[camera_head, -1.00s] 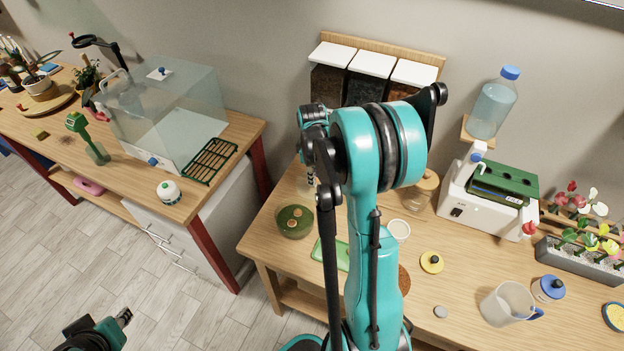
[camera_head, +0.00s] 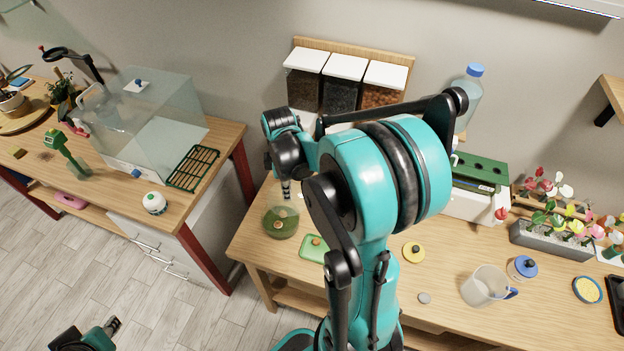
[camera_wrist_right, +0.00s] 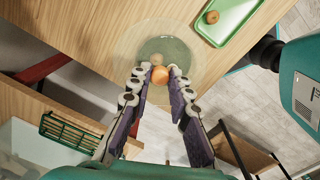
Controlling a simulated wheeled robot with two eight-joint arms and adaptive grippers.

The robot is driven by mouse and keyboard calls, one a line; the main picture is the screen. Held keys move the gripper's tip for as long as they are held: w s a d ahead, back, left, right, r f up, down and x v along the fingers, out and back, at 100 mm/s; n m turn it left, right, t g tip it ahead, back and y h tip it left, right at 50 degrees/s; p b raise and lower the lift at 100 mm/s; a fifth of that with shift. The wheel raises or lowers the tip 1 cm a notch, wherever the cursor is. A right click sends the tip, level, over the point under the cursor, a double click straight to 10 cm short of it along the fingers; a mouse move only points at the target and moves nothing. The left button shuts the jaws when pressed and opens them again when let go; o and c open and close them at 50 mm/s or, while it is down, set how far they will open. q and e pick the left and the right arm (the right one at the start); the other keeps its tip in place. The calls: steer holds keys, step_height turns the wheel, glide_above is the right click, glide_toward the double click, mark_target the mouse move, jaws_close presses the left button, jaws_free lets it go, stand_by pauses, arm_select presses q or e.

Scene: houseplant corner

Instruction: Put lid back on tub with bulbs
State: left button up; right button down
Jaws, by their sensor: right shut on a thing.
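The round clear tub (camera_head: 270,229) with a green bottom stands at the left end of the right-hand table, with a brown bulb visible inside. It also shows in the wrist view (camera_wrist_right: 178,50). My right gripper (camera_head: 286,194) is above the tub, its fingers pointing down. In the wrist view its fingertips are shut on a round orange knob (camera_wrist_right: 160,75). It appears to belong to a clear round lid (camera_wrist_right: 124,52), a pale disc spread over the tub. I cannot tell whether lid and rim touch. My left gripper (camera_head: 114,325) is low at left, away from the tables; its opening is unclear.
A green tray (camera_head: 309,253) with a bulb lies right of the tub. A yellow lid (camera_head: 414,252), a clear jug (camera_head: 486,287) and a blue-lidded jar (camera_head: 522,268) stand farther right. Bins (camera_head: 343,82) line the wall. A gap separates the tables. My right arm hides the table's middle.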

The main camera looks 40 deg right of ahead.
mark_target(278, 202)
steer(key=a, duration=0.1)
steer(key=a+n, duration=0.1)
steer(key=a, duration=0.1)
steer(key=shift+w+r, duration=0.2)
steer(key=shift+w, duration=0.15)
steer(key=shift+a+f+n, duration=0.1)
steer(key=shift+f+n, duration=0.05)
steer(key=shift+n, duration=0.15)
steer(key=shift+f+b, duration=2.45)
steer(key=shift+f, duration=0.65)
steer(key=shift+f+b, duration=0.15)
steer(key=shift+b, duration=0.15)
steer(key=c, duration=0.8)
jaws_free()
steer(key=shift+c, duration=0.2)
